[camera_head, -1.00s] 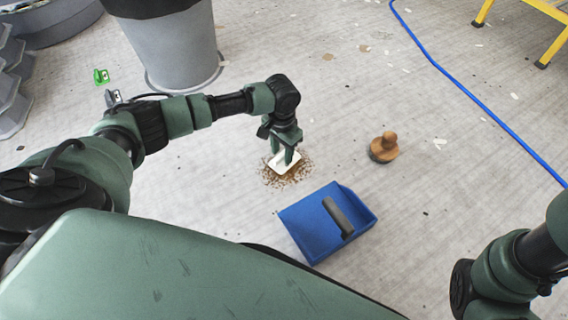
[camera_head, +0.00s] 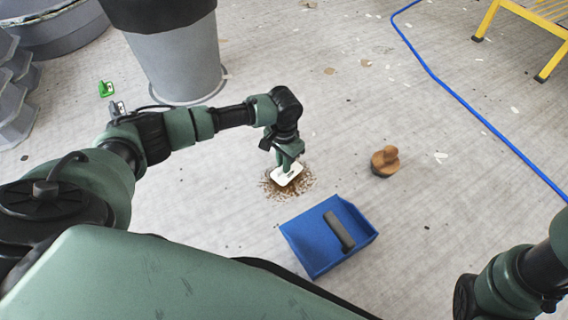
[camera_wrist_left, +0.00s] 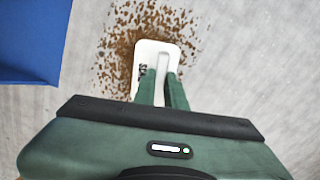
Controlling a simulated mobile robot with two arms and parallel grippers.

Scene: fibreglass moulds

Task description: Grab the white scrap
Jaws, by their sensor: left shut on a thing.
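The white scrap (camera_head: 287,176) is a flat white piece with rounded corners over a patch of brown crumbs on the floor. In the left wrist view, the white scrap (camera_wrist_left: 150,55) shows dark lettering and a raised rib along its middle. My left gripper (camera_head: 287,162) points down at it, shut on it. In the left wrist view, my left gripper's fingers (camera_wrist_left: 162,84) close on the rib from both sides. I cannot tell whether the scrap is clear of the floor. My right gripper is outside the views; only part of my right arm shows.
A blue dustpan (camera_head: 309,243) with a grey handle lies just in front of the brown crumbs (camera_head: 303,188). A wooden-knobbed tool (camera_head: 385,161) stands to the right. A grey bin (camera_head: 175,65), a blue hose (camera_head: 470,96) and a yellow stand (camera_head: 489,20) are farther back.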

